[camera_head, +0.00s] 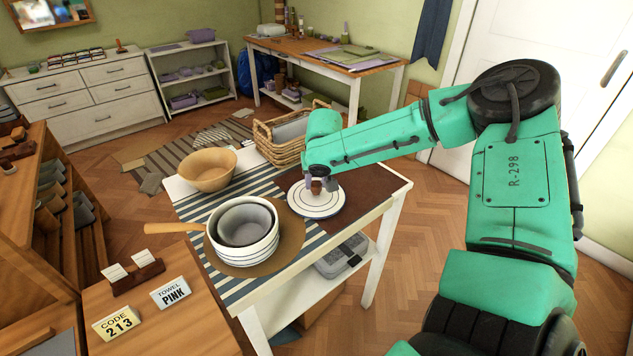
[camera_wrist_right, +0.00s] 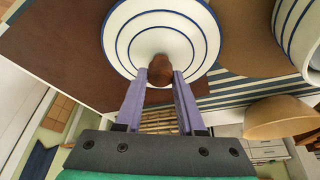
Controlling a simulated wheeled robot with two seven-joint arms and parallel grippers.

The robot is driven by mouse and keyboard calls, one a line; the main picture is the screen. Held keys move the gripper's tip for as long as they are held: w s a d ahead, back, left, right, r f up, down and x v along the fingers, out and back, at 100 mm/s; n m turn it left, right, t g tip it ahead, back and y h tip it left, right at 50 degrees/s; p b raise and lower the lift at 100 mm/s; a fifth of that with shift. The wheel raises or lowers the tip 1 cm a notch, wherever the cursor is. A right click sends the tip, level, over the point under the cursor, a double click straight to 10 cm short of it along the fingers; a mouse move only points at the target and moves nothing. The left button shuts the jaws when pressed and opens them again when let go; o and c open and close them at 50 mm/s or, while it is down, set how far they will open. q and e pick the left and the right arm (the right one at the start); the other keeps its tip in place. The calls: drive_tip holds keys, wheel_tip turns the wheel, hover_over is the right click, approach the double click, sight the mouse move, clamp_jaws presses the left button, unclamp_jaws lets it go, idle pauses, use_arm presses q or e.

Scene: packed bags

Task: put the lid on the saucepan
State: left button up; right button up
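The saucepan (camera_head: 243,249) is white with blue stripes, with a grey inside and a wooden handle (camera_head: 174,228) pointing left. It stands open on a round brown mat. Part of its striped wall shows at the right of the right wrist view (camera_wrist_right: 296,32). The lid (camera_head: 303,205) is a white disc with blue rings and a brown knob (camera_wrist_right: 160,72). It is right of the saucepan, over a dark brown placemat; I cannot tell whether it touches it. My right gripper (camera_head: 321,184) has its fingers against both sides of the knob. My left gripper is out of view.
A wooden bowl (camera_head: 207,170) stands behind the saucepan on the striped runner (camera_head: 190,208). A wicker basket (camera_head: 283,151) is behind the lid. In front, a wooden counter (camera_head: 187,325) carries two signs and a card holder. The dark placemat (camera_head: 362,187) is bare right of the lid.

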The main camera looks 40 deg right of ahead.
sight(315, 185)
drive_tip(key=o, duration=0.5)
drive_tip(key=shift+c, duration=0.2)
clamp_jaws()
wheel_tip(315, 185, up, 11)
drive_tip(key=p, duration=0.9)
drive_tip(key=a+b, duration=0.4)
drive_tip(key=a, duration=1.7)
drive_tip(key=shift+a, duration=0.3)
drive_tip(key=shift+s+f, duration=0.1)
